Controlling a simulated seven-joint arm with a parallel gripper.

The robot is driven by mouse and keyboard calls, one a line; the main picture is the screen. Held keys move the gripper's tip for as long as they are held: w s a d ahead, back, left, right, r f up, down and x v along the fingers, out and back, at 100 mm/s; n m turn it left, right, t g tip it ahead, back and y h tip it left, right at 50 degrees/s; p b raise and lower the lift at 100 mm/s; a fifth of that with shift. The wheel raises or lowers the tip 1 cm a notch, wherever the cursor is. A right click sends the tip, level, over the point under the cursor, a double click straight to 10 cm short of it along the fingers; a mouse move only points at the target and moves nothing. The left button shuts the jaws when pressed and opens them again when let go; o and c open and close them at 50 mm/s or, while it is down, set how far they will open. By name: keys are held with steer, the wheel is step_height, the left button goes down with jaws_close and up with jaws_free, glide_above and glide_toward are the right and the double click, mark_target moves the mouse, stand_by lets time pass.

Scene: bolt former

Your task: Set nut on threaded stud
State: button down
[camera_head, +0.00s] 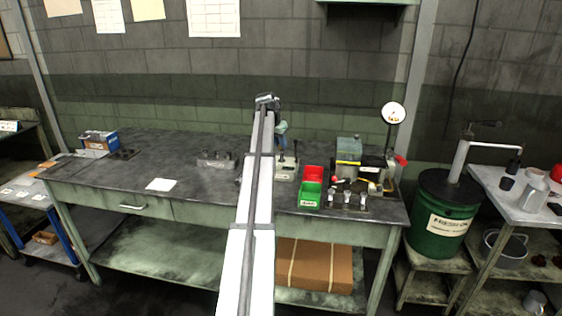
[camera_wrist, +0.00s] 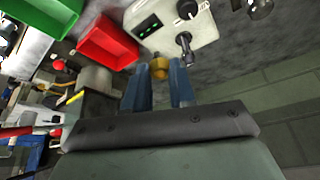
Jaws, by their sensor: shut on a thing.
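My gripper (camera_wrist: 160,75) shows in the wrist view with two blue fingers closed on a small brass-coloured nut (camera_wrist: 159,67) at their tips. In the head view my arm mostly hides the gripper. I cannot pick out the threaded stud for certain. A pale control box (camera_wrist: 170,27) with green lights and a dark knob lies beyond the fingertips in the wrist view. A dark post (camera_wrist: 185,45) stands at its edge, apart from the nut. The box (camera_head: 285,173) also shows in the head view, just right of my arm.
A red bin (camera_head: 313,173) and a green bin (camera_head: 310,195) stand right of the box. A metal holder (camera_head: 347,203) with upright pieces is beside them. Another holder (camera_head: 216,163) stands left of my arm. The bench (camera_head: 110,180) is largely clear around the white paper (camera_head: 161,185).

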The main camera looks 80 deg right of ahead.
steer(key=w+d+r, duration=0.1)
steer(key=d+r, duration=0.2)
steer(key=d, duration=0.5)
steer(key=shift+w+a+f, duration=0.1)
steer(key=shift+f, duration=1.25)
steer(key=shift+w+f, duration=0.1)
steer(key=shift+f, duration=1.25)
steer(key=shift+f, duration=1.4)
steer(key=c, duration=0.9)
jaws_free()
steer(key=shift+o, duration=0.2)
steer(key=shift+r, duration=0.1)
steer(key=v, duration=1.3)
steer(key=shift+r, duration=0.35)
steer(key=shift+w, duration=0.1)
